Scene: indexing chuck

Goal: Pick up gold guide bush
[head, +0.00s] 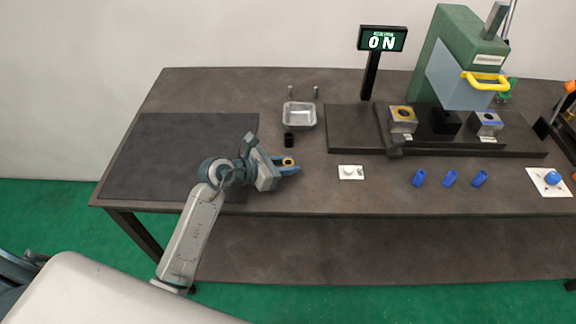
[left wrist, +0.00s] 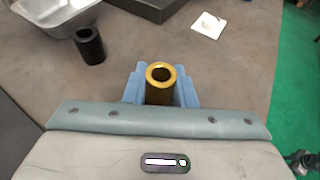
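The gold guide bush (head: 288,161) stands upright between the blue fingers of my left gripper (head: 287,165), near the front of the workbench. In the left wrist view the bush (left wrist: 160,84) shows its open bore at the top, and the finger pads of the gripper (left wrist: 160,90) meet it on both sides with no clear gap. The gripper looks shut on it. The lower part of the bush is hidden, and I cannot tell whether it touches the bench. My right gripper is not in view.
A black bush (head: 289,140) stands just behind, before a metal tray (head: 299,115). Right are a white plate (head: 351,172), several blue cylinders such as one (head: 419,178), and a green press (head: 455,60) on a dark base. A dark mat (head: 180,150) lies left, clear.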

